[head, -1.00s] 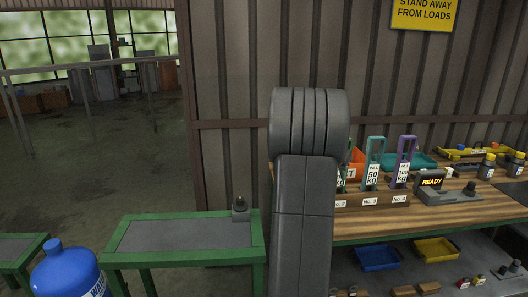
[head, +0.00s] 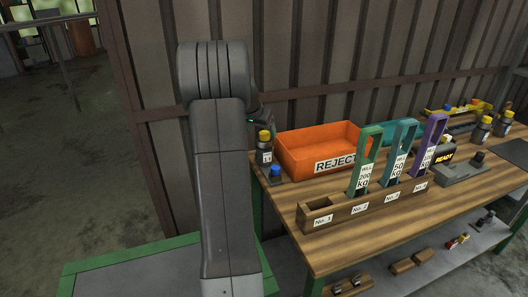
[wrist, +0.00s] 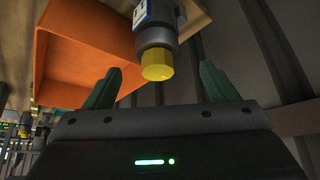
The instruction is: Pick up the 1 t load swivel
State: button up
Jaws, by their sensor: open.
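A dark grey cylinder with a yellow top (head: 264,146) stands at the bench's left end, beside the orange bin. It carries a small label too small to read, so I cannot confirm it is the 1 t load swivel. In the wrist view a grey cylinder with a yellow end (wrist: 158,63) and a blue-and-white label shows ahead of my gripper (wrist: 159,80), roughly midway between the green fingertips. The fingers are open, apart from it and hold nothing. In the head view my arm hides most of the gripper, which is near the yellow-topped cylinder.
The orange REJECT bin (head: 310,145) is close to the cylinder. A small blue-topped part (head: 275,173) stands just in front. A wooden rack (head: 350,212) holds tall coloured tags. The corrugated wall is close behind. A green-framed table (head: 130,275) is at lower left.

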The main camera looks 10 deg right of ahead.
aim_at(265, 140)
jog(key=shift+w+d+f, duration=0.2)
jog(key=shift+w+f, duration=0.05)
jog(key=shift+f, duration=0.25)
jog(key=shift+w+d+f, duration=0.15)
jog(key=shift+d+f, duration=0.15)
jog(key=shift+f, duration=0.5)
jog(key=p+x, duration=0.1)
jog(key=x, duration=0.3)
jog(key=shift+f, duration=0.15)
jog(key=c, duration=1.4)
jog(key=shift+c, duration=0.8)
